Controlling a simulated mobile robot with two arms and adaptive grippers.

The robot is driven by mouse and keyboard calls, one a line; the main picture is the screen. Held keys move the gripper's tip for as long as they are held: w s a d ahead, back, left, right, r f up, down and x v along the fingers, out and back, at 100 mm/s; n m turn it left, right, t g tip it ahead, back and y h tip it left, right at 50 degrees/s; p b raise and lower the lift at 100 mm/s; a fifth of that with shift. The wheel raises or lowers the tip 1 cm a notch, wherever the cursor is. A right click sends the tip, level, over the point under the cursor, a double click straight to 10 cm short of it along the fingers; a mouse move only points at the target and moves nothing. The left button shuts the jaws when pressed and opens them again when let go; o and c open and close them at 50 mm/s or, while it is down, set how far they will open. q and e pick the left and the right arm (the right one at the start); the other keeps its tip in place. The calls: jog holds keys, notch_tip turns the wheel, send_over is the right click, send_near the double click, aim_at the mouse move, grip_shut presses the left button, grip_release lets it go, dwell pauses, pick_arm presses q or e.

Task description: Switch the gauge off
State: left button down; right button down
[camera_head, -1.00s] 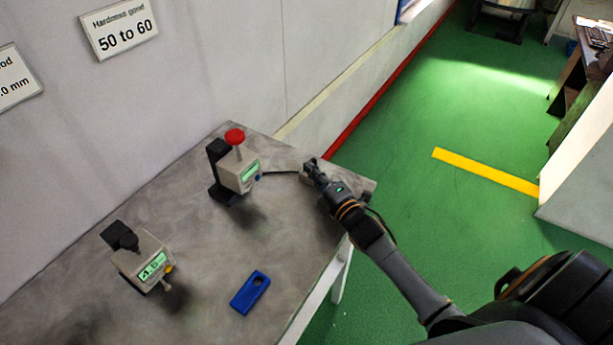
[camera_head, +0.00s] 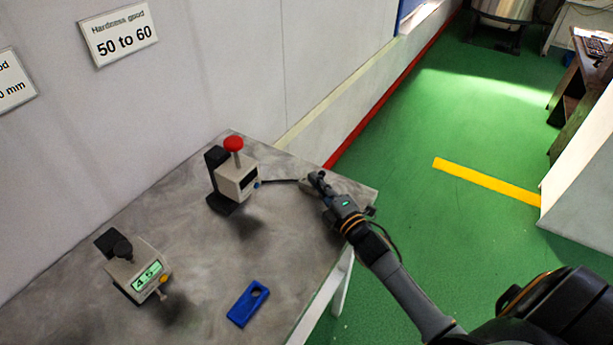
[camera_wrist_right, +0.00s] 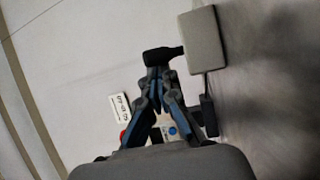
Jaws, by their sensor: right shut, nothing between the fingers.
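The gauge with the red knob (camera_head: 238,175) stands upright at the back of the grey table, and its display is dark. A thin dark cable runs from it to the right, towards my right gripper (camera_head: 318,182). The second gauge (camera_head: 140,272) stands nearer, with a lit green display. In the right wrist view my right gripper (camera_wrist_right: 156,80) is shut and empty, with its fingertips at a black plug-like piece (camera_wrist_right: 162,60) beside a pale grey box (camera_wrist_right: 202,40). I cannot tell whether they touch it. My left gripper is not in view.
A blue piece with a hole (camera_head: 248,303) lies on the grey table (camera_head: 200,230) near its front edge. Wall signs (camera_head: 118,35) hang behind. Green floor (camera_head: 440,120) with a yellow stripe is open to the right of the table.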

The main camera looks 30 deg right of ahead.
jog(key=shift+s, duration=0.2)
jog(key=s, duration=0.7)
jog(key=s+d+f, duration=0.1)
jog(key=s, duration=0.3)
jog(key=shift+s, duration=0.3)
jog(key=shift+f, duration=0.1)
